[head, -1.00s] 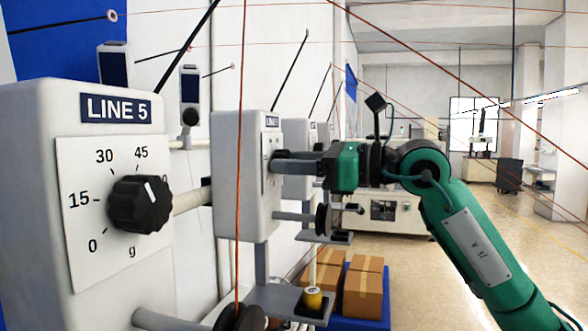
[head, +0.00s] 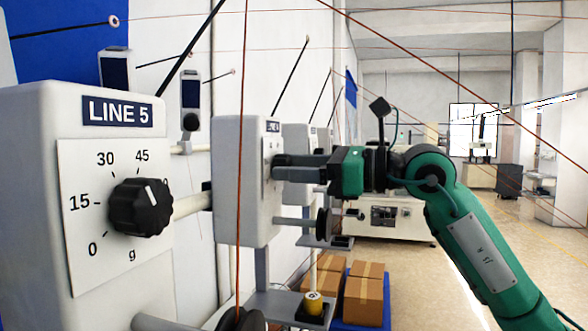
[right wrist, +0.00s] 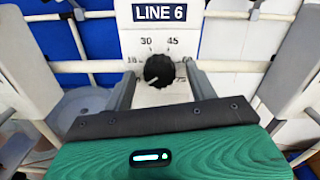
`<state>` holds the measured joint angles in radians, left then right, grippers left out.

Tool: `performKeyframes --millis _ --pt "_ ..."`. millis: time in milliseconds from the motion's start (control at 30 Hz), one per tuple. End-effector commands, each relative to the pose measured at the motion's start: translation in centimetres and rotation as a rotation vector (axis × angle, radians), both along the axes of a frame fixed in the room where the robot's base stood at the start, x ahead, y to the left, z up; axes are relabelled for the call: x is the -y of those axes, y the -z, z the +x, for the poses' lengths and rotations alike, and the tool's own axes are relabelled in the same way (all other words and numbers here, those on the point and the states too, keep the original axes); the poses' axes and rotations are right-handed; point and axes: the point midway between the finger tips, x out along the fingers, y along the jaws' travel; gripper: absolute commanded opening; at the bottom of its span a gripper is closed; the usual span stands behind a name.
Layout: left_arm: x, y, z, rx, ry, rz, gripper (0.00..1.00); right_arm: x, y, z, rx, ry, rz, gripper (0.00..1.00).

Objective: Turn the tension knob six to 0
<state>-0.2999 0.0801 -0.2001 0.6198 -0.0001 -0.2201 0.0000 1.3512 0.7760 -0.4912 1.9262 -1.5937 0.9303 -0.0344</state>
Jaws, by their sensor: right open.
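The knob of line six (right wrist: 159,70) is a black round dial on the white scale plate of the LINE 6 box (right wrist: 159,17). In the head view that box (head: 240,180) stands behind the LINE 5 box, its face seen nearly edge-on. My right gripper (head: 276,167) points at this face from the right. In the right wrist view my right gripper (right wrist: 161,88) is open, one finger on each side of the knob; contact cannot be told. The numbers 30 and 45 show above the knob; its pointer is too small to read surely. My left gripper is out of view.
The LINE 5 box (head: 95,110) with its own black knob (head: 141,207) fills the near left. An orange thread (head: 240,200) runs down in front of the LINE 6 box. Cartons (head: 362,298) lie below the arm. Open floor (head: 420,265) is to the right.

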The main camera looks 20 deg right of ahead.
Motion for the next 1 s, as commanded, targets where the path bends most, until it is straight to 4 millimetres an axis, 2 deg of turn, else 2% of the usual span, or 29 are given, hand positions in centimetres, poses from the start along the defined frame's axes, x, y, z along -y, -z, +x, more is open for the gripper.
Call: performKeyframes --millis 300,533,700,800,1000 --pt "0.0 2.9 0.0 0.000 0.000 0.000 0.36 5.6 0.5 -3.6 0.001 0.005 -0.001 0.57" --pt "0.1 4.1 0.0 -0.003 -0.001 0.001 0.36 9.2 0.3 -6.2 0.001 0.003 0.000 0.57" --pt "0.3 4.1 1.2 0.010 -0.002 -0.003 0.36 10.6 0.1 -7.1 0.000 0.001 0.000 0.57" --pt "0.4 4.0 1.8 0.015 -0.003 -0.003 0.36 10.8 0.1 -7.3 0.000 0.000 0.000 0.57" --pt "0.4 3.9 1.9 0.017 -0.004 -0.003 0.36 10.9 0.0 -7.3 0.000 0.000 0.000 0.57"
